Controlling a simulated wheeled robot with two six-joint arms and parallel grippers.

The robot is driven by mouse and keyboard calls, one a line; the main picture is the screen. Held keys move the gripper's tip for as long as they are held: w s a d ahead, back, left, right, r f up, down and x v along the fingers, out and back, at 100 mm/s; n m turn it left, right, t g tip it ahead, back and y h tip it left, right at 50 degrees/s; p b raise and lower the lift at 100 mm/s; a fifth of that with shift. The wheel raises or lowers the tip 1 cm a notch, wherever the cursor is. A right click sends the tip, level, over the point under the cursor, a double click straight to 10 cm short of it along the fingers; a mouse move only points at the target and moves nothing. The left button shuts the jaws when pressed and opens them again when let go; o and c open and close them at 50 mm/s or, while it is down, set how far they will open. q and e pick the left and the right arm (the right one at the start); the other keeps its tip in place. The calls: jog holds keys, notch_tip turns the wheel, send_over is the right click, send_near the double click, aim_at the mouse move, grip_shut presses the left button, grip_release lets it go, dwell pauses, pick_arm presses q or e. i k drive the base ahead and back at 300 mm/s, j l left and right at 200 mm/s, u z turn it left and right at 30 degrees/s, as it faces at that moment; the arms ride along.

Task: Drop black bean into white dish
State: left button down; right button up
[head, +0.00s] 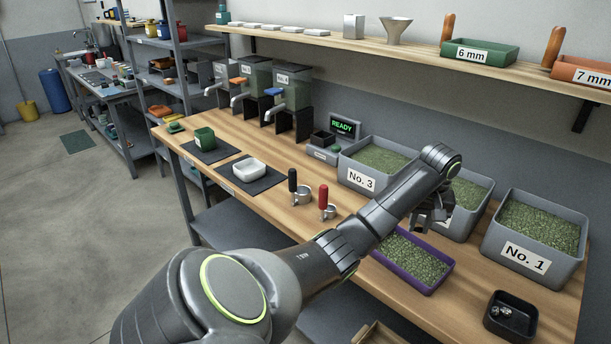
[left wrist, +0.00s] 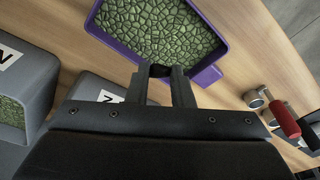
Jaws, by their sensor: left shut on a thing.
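My left gripper (head: 430,219) is over the worktop near the purple tray (head: 441,284) of green beans. In the left wrist view, its fingers (left wrist: 162,74) are closed on a small black bean (left wrist: 160,70), mostly hidden between the tips, with the purple tray (left wrist: 208,76) behind them. The white dish (head: 249,169) stands on a dark mat far to the left, well away from the gripper. No beans can be made out in it. My right gripper is not in view.
Grey bins of green beans, including No. 3 (head: 361,180) and No. 1 (head: 525,256), line the back. A black box (head: 493,325) with small pale pieces is at the right.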

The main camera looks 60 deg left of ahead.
aim_at(250, 170)
jog(key=u, duration=2.2)
jog(key=i+j+z, duration=0.2)
jog(key=z, duration=0.3)
jog(key=i+j+z, duration=0.2)
jog(key=z, duration=0.25)
jog(key=i+j+z, duration=0.1)
jog(key=j+z, duration=0.4)
jog(key=i+j, duration=0.1)
jog(key=j, duration=0.45)
jog(key=i+j+z, duration=0.1)
jog(key=j, duration=0.5)
jog(key=i+j+z, duration=0.1)
jog(key=j, duration=0.45)
jog(key=i+j, duration=0.15)
jog(key=j, duration=0.45)
